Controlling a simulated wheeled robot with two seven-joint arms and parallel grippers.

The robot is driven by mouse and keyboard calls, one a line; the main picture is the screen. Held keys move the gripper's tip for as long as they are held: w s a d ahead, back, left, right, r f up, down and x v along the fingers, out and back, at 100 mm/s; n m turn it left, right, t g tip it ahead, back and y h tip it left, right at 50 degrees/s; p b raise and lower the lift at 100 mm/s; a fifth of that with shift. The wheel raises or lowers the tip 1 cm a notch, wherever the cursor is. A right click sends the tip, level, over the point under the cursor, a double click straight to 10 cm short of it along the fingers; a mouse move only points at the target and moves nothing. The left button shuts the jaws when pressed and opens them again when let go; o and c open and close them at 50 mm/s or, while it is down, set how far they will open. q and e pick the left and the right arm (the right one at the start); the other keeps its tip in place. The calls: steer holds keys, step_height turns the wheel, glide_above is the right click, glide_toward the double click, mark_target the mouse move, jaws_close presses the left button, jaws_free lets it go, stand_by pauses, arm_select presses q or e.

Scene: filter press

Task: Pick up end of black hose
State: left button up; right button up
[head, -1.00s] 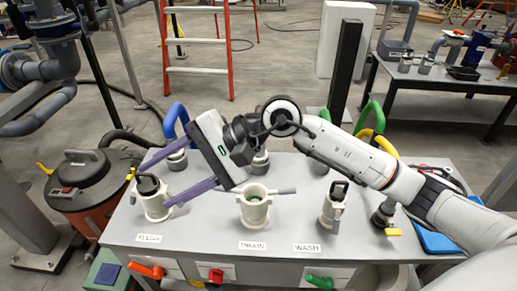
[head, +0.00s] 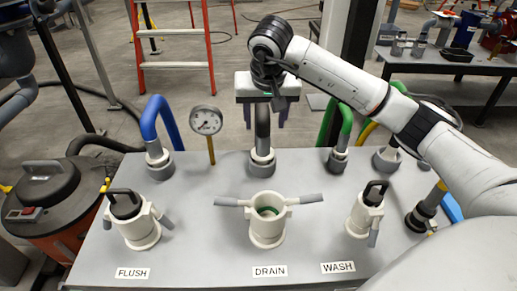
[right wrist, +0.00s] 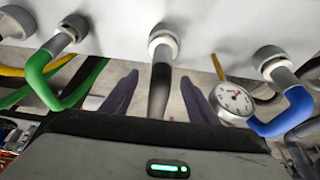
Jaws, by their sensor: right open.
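The black hose (head: 262,122) rises from a grey and white fitting (head: 262,160) at the back middle of the grey bench, behind the DRAIN port (head: 267,222). In the right wrist view the hose (right wrist: 160,88) runs between my right fingers. My right gripper (head: 264,115) is open with its purple fingers pointing down, one on each side of the hose. In the right wrist view, gaps show between the hose and both fingers (right wrist: 158,83). The hose's lower run is hidden. The DRAIN port is open on top, with its two grey levers spread. My left gripper is not in view.
A blue hose (head: 155,122) and a dial gauge (head: 206,121) stand to the left. A green hose (head: 344,125) and a yellow hose (head: 366,132) are to the right. Capped FLUSH (head: 137,222) and WASH (head: 364,215) ports flank the DRAIN port.

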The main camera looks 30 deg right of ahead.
mark_target(263, 137)
steer(key=x, duration=0.2)
steer(key=shift+d+f, duration=0.1)
steer(key=shift+f, duration=0.2)
steer(key=shift+a+x, duration=0.15)
steer(key=shift+x, duration=1.35)
steer(key=shift+a+x, duration=0.15)
steer(key=shift+x, duration=1.4)
steer(key=c, duration=1.4)
